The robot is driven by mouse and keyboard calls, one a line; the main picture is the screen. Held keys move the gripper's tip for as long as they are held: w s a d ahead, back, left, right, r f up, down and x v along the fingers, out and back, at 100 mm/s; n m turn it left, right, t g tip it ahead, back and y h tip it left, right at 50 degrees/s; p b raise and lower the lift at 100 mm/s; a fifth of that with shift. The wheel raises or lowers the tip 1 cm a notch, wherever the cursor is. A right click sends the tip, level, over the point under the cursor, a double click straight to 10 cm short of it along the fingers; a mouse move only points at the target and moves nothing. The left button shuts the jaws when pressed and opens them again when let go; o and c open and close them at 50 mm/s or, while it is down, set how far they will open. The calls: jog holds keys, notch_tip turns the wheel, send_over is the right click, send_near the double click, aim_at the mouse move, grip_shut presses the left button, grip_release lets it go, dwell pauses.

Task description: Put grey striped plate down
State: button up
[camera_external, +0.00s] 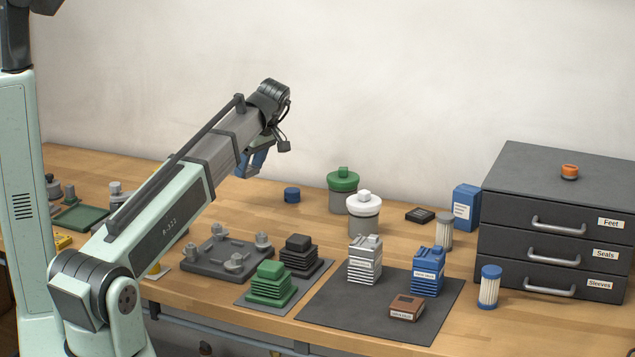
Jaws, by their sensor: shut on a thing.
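My gripper (256,162) is raised over the back of the bench, left of the green-lidded pot. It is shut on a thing. Blue parts show at its jaws, but the arm hides much of this area and I cannot make out what is held. No grey striped plate can be made out in the jaws. A grey, white-striped block (364,262) with a small label stands upright on the dark mat (335,305), well away from my gripper.
Pots with green (342,181) and white (363,203) lids stand behind. A drawer cabinet (556,216) fills the right.

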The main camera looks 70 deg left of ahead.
jog(key=w+d+m+t, duration=0.25)
jog(key=w+d, duration=0.45)
jog(key=d, duration=0.4)
jog(key=m, duration=0.4)
send_near(294, 223)
jog(key=shift+y, duration=0.3)
jog(key=shift+d+x, duration=0.2)
jog(key=shift+x, duration=2.8)
jog(key=shift+f, duration=0.25)
jog(key=o, duration=1.1)
jog(key=shift+r, duration=0.1)
jog(key=v, duration=1.2)
jog(key=shift+w+r, duration=0.1)
